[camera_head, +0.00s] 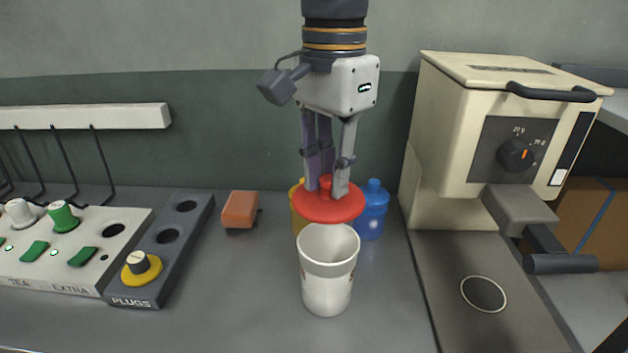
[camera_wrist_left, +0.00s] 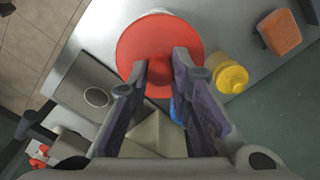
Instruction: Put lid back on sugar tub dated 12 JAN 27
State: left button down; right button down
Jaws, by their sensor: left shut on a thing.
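My left gripper (camera_head: 328,187) is shut on the knob of a red round lid (camera_head: 330,207). It holds the lid in the air, above and slightly behind the mouth of a white tub (camera_head: 327,282). The tub stands upright and open on the counter; no date is readable on its visible side. In the left wrist view, the red lid (camera_wrist_left: 152,45) sits at the fingertips (camera_wrist_left: 160,72) and covers nearly all of the tub. My right gripper is in neither view.
A blue lidded container (camera_head: 372,212) and a yellow one (camera_head: 298,212) stand close behind the lid. An orange block-like item (camera_head: 240,209) lies to the left. A cream press (camera_head: 500,130) stands right. A grey plug holder (camera_head: 165,250) and a button panel (camera_head: 75,240) are left. Counter around the tub is clear.

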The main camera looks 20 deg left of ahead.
pick_arm(q)
jog(key=shift+d+f, duration=0.15)
jog(key=shift+f, duration=3)
jog(key=shift+f, duration=0.15)
jog(key=c, duration=0.9)
grip_release()
jog(key=shift+r, duration=3.5)
